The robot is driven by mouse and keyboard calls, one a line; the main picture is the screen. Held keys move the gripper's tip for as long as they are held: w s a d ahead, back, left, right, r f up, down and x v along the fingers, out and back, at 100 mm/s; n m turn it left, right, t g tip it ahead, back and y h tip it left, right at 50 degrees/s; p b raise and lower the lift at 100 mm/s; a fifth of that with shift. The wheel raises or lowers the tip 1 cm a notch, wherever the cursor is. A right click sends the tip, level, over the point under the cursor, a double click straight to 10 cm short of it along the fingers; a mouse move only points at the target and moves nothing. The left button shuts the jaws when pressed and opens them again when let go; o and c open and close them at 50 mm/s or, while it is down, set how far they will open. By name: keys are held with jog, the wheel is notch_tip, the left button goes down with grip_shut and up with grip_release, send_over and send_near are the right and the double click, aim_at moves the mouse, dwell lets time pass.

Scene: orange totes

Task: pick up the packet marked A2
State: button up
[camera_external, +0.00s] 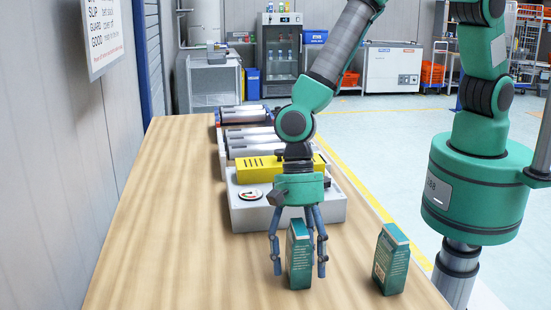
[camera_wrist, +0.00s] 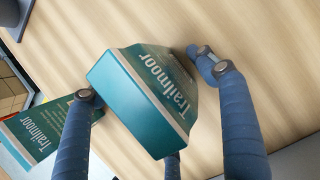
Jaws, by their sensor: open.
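Two teal packets stand upright on the wooden table. The nearer-to-centre packet (camera_external: 299,256) is between the fingers of my gripper (camera_external: 299,268); the other packet (camera_external: 391,260) stands to the right, close to the table edge. In the wrist view the packet between my fingers (camera_wrist: 135,104) shows its teal top and the word "Trailmoor". The other packet (camera_wrist: 40,131) is at the left, beyond a fingertip. My gripper is open, pointing down, with fingers around the packet; whether any finger touches it I cannot tell. No A2 mark is readable on either packet.
Behind my gripper stands a grey tray-like unit (camera_external: 247,216) with a yellow block (camera_external: 259,168). Several metal cylinders (camera_external: 250,134) lie in holders farther back. The left part of the wooden table (camera_external: 165,220) is clear. A wall runs along its left side.

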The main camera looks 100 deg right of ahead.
aim_at(303, 244)
jog(key=shift+c, duration=0.2)
dwell(0.3)
jog(key=c, duration=1.3)
jog(key=shift+r, duration=0.1)
jog(key=shift+r, duration=0.75)
notch_tip(303, 244, up, 2)
jog(key=shift+r+p, duration=0.25)
jog(key=shift+p, duration=0.25)
jog(key=s+d, duration=0.2)
jog(key=s, duration=0.3)
jog(key=s+d, duration=0.2)
jog(key=s, duration=0.2)
jog(key=s+d+r, duration=0.1)
jog(key=s+d, duration=0.1)
jog(key=s, duration=0.3)
jog(key=shift+s+d, duration=0.3)
jog(key=shift+c, duration=0.2)
